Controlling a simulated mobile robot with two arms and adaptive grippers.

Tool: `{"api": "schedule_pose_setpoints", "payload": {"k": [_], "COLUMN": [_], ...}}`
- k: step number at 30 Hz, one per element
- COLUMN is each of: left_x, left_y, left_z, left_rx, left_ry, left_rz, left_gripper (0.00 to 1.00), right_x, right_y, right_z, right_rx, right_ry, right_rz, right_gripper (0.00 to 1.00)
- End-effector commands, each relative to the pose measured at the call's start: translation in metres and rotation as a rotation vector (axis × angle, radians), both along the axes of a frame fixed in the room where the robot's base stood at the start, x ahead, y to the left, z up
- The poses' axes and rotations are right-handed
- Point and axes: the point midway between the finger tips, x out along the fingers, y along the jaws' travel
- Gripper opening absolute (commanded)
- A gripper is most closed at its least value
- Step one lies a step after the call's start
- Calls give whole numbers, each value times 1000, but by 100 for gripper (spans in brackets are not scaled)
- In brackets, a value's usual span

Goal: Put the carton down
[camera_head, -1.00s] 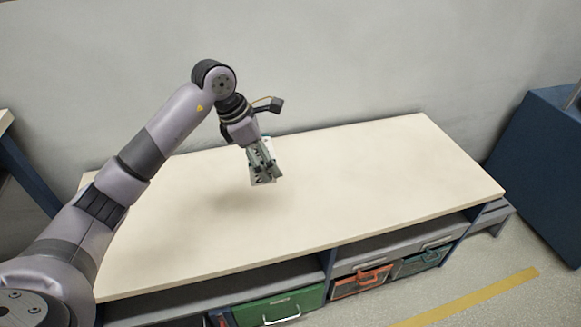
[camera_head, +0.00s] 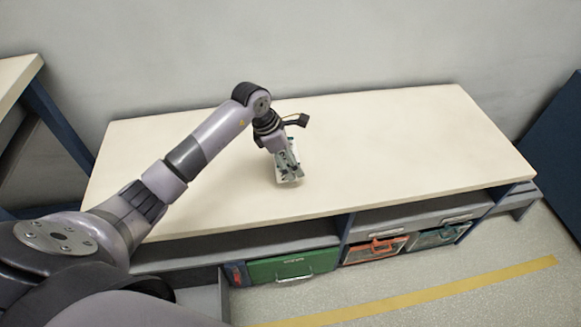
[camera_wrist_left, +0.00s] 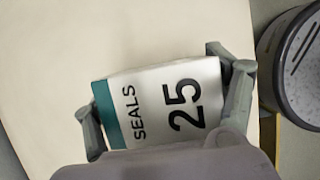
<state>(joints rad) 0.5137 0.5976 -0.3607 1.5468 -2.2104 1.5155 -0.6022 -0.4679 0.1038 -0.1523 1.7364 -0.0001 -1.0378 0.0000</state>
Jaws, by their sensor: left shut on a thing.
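The carton is white with a teal band and the print "SEALS 25"; it fills the middle of the left wrist view (camera_wrist_left: 175,105). My left gripper (camera_wrist_left: 165,112) is shut on the carton, one finger at each side of it. In the head view the gripper (camera_head: 287,168) points down over the middle of the bench top, with the carton (camera_head: 291,179) mostly hidden between its fingers. The carton is at or very near the bench top (camera_head: 400,150); I cannot tell whether it touches. My right gripper is not in view.
The bench top is bare around the carton. Below it, a shelf holds a green crate (camera_head: 280,268), an orange-fronted crate (camera_head: 375,250) and a teal-fronted crate (camera_head: 437,236). A wall stands behind. A blue unit (camera_head: 555,150) is at the right, and a yellow line (camera_head: 420,290) marks the floor.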

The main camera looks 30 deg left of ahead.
Motion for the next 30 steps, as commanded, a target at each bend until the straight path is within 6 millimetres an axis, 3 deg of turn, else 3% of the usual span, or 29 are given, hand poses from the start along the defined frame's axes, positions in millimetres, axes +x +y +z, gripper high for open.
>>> {"api": "schedule_pose_setpoints", "payload": {"k": [7,18,19,27,30], "left_x": [0,0,0,0,0], "left_y": [-1,0,0,0,0], "left_z": [-36,-39,-39,-38,-38], "left_rx": [-2,0,0,0,0], "left_ry": [1,0,1,1,1], "left_rz": [1,0,0,0,0], "left_gripper": [47,47,81,99,100], "right_x": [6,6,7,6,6], "right_y": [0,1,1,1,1], "right_z": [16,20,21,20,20], "right_rx": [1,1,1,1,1], "right_ry": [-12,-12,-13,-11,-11], "right_rz": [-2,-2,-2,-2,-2], "right_gripper": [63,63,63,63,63]}}
